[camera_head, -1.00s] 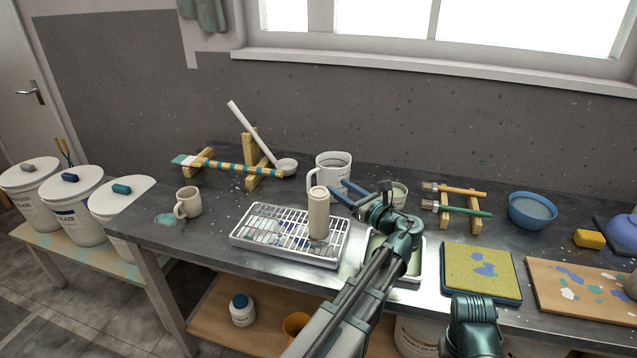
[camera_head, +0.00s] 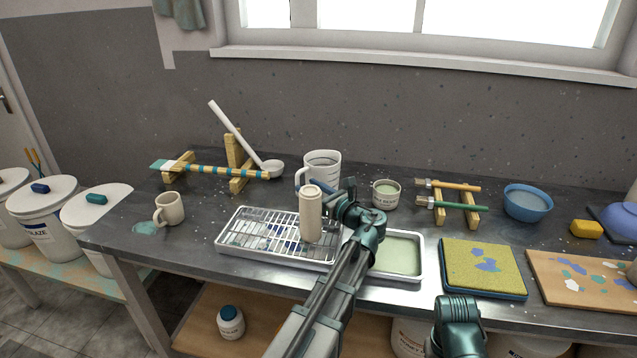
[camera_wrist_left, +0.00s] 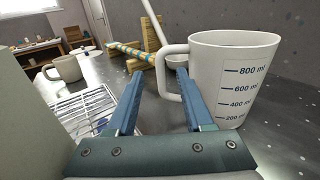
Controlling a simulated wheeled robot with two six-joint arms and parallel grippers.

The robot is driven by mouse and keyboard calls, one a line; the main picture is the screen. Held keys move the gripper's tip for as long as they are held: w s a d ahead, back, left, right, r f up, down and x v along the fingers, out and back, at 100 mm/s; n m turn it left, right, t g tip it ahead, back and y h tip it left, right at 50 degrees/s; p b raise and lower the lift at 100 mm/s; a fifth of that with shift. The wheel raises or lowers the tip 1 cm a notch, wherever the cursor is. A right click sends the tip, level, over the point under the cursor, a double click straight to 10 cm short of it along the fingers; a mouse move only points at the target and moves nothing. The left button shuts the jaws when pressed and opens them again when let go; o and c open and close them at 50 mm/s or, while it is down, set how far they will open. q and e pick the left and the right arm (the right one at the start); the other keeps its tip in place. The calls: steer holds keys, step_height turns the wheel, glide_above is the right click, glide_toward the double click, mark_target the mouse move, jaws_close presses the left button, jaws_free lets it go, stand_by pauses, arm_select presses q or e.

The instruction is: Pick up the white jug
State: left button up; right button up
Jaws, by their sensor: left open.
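The white jug (camera_head: 325,163) stands upright at the back of the grey workbench, its handle on its left side. In the left wrist view the jug (camera_wrist_left: 235,75) fills the right side, with dark millilitre marks. My left gripper (camera_head: 325,187) is open and low in front of the jug. In the wrist view its two blue fingers (camera_wrist_left: 160,82) appear on either side of the upright part of the handle (camera_wrist_left: 161,75). I cannot tell whether the handle is fully between them. No contact shows. My right gripper is not visible; only part of my right arm shows at the lower edge.
A pale cylinder (camera_head: 310,215) stands on the wire rack (camera_head: 235,243), close left of my left gripper. A small glaze cup (camera_head: 386,194) is to the right, with a glaze tray (camera_head: 418,270) in front. A ladle (camera_head: 240,135) rests behind left. A mug (camera_head: 169,209) stands far left.

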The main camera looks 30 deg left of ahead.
mark_target(296, 179)
arm_select(q)
steer(key=shift+x, duration=1.7)
steer(key=x, duration=0.5)
steer(key=shift+w+a, duration=0.15)
steer(key=shift+a, duration=0.1)
jaws_close()
